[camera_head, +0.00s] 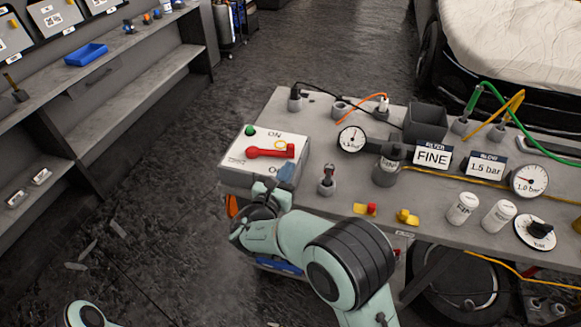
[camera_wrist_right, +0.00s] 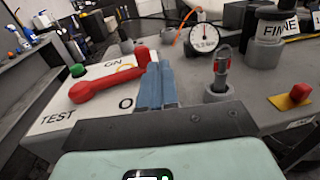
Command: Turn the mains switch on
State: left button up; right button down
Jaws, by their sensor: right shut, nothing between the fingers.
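The mains switch is a pale box (camera_head: 234,161) on the bench's near left corner, with a red lever (camera_head: 268,152). The lever lies sideways, its free end pointing right, between the "ON" label and a partly hidden label starting with "O". A green button (camera_head: 250,130) sits at the box's upper left. My right gripper (camera_head: 286,172) is shut and empty, just on the near side of the lever's free end. In the wrist view its blue fingers (camera_wrist_right: 157,86) overlap the lever (camera_wrist_right: 112,84) near that end; I cannot tell whether they touch. My left gripper is out of view.
On the bench (camera_head: 330,225), a gauge (camera_head: 351,139), a filter unit (camera_head: 385,172) and a small post (camera_head: 327,178) stand right of the switch. White canisters (camera_head: 462,208) stand further right. Shelves (camera_head: 120,100) line the left; the floor between is mostly clear.

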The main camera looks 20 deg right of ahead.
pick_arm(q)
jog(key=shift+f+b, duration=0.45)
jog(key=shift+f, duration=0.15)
pick_arm(e)
jog(key=s+a, duration=0.4)
jog(key=s, duration=0.4)
jog(key=shift+s, duration=0.2)
